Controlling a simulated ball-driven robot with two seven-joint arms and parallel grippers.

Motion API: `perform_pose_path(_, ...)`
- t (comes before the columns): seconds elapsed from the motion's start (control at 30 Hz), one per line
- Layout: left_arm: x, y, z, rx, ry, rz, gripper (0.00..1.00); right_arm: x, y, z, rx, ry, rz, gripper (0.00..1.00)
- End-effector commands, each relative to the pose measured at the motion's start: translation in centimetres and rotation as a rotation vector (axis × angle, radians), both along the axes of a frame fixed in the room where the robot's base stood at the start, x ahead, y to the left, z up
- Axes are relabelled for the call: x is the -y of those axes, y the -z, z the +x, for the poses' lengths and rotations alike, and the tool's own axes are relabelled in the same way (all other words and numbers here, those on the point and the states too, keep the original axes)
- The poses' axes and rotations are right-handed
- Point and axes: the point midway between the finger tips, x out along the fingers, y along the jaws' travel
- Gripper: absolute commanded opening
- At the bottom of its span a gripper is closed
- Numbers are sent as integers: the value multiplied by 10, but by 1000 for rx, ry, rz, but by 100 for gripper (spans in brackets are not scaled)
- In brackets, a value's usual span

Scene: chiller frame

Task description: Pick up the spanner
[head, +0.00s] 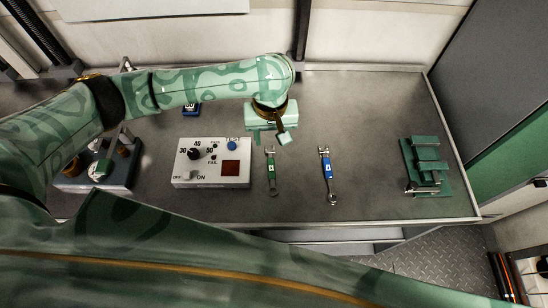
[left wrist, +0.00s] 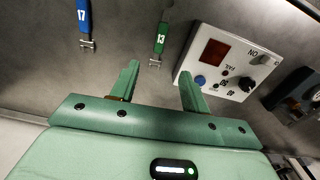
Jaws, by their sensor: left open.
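Two spanners lie on the grey bench top. The green-handled spanner (head: 271,170) is just right of the control box, and in the left wrist view this spanner (left wrist: 160,40) shows the number 13. The blue-handled spanner (head: 326,168) lies further right; in the left wrist view this spanner (left wrist: 84,18) shows the number 17. My left gripper (head: 272,130) is just beyond the green spanner's far end in the head view. Its fingers (left wrist: 160,82) are apart with nothing between them in the left wrist view. My right gripper is not in view.
A white control box (head: 212,163) with knobs and a red square stands left of the green spanner. A green fixture (head: 428,165) stands near the bench's right edge. A dark-based apparatus is at the left. The bench between blue spanner and fixture is clear.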

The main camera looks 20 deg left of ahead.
Motion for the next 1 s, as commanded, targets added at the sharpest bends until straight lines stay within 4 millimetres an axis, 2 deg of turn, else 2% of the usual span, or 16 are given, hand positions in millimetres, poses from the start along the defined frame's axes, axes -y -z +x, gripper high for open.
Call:
perform_pose_path(0.03, 0, 17, -2, -5, 0, 0, 46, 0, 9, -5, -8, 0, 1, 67)
perform_pose_path(0.1, 0, 37, -2, -6, -1, 0, 46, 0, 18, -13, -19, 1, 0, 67)
perform_pose_path(0.3, 0, 81, -1, -3, 0, 0, 46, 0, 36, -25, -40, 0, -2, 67)
perform_pose_path(0.63, 0, 108, -1, -2, 2, -1, 46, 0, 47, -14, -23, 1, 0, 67)
perform_pose_path(0.87, 0, 146, -2, -2, 2, 0, 46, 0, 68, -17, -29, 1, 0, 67)
perform_pose_path(1.0, 0, 149, -1, 1, 4, 0, 46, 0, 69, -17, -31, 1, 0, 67)
